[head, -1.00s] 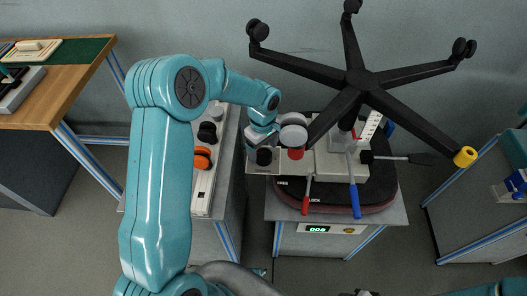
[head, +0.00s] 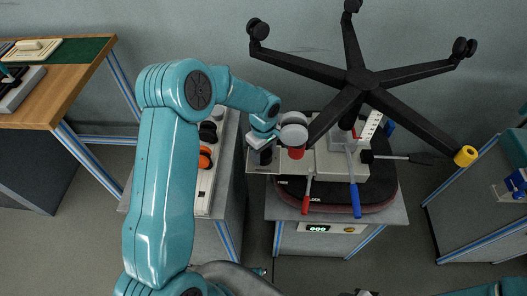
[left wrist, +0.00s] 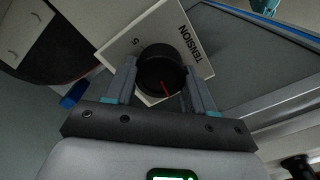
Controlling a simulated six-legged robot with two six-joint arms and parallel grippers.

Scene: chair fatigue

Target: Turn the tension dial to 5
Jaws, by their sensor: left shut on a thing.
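The tension dial is a round black knob (left wrist: 161,72) with a red pointer line, on a light plate (left wrist: 190,58) marked TENSION, in the left wrist view. A 5 is printed at the plate's upper left. The red line runs from the knob's middle toward the lower right, away from that 5. My left gripper (left wrist: 160,88) is shut on the dial, one finger on each side. In the head view the dial (head: 265,157) shows dark just below my left gripper (head: 262,141), which hides part of it. My right gripper is not clearly seen.
The upturned chair base (head: 362,80) spreads its black legs behind and right of the dial. A side bench with an orange knob (head: 205,158) lies left.

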